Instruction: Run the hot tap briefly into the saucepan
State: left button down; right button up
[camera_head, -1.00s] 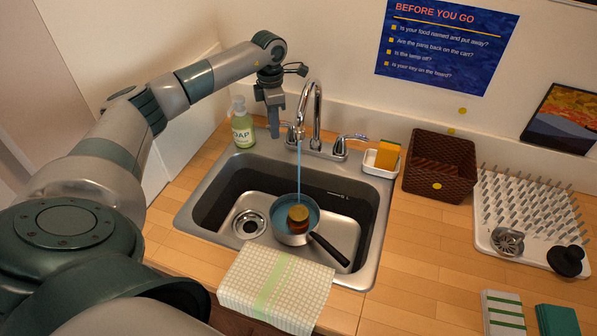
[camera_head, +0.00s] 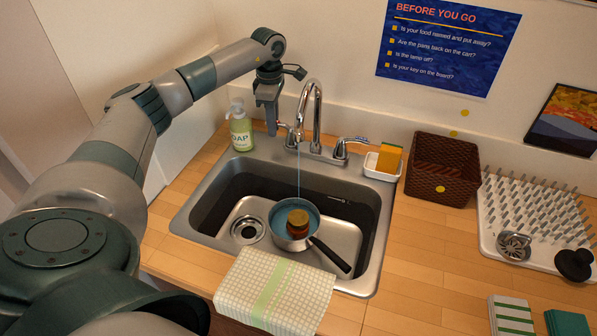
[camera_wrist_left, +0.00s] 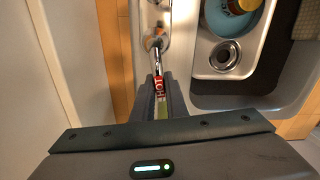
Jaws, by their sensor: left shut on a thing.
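The saucepan (camera_head: 273,222) with a dark handle sits in the sink (camera_head: 192,212). Blue-looking water and a small amber-topped jar (camera_head: 298,224) are inside it. A thin stream of water (camera_head: 299,175) falls from the chrome spout (camera_head: 318,95) into the pan. My left gripper (camera_head: 272,130) is at the left tap lever and shut on it. In the left wrist view the lever, the hot tap (camera_wrist_left: 160,88), shows red HOT lettering between the fingers (camera_wrist_left: 161,98). The pan (camera_wrist_left: 228,20) is partly cut off there. My right gripper is not in view.
A soap bottle (camera_head: 241,128) stands just left of my gripper. The cold lever (camera_head: 352,140), a sponge (camera_head: 389,158) in its dish and a brown basket (camera_head: 440,170) are to the right. A checked cloth (camera_head: 275,290) hangs over the sink's front edge.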

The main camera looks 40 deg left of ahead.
pick_arm(q)
jog(key=shift+w+a+m, duration=0.15)
jog(key=shift+w+m, duration=0.3)
jog(key=shift+m, duration=0.35)
jog(key=shift+w+r+m, duration=0.1)
jog(key=shift+m, duration=0.3)
jog(key=c, duration=1)
grip_release()
notch_tip(320, 180, up, 7)
jog(key=p, duration=0.4)
jog(key=shift+f, duration=0.2)
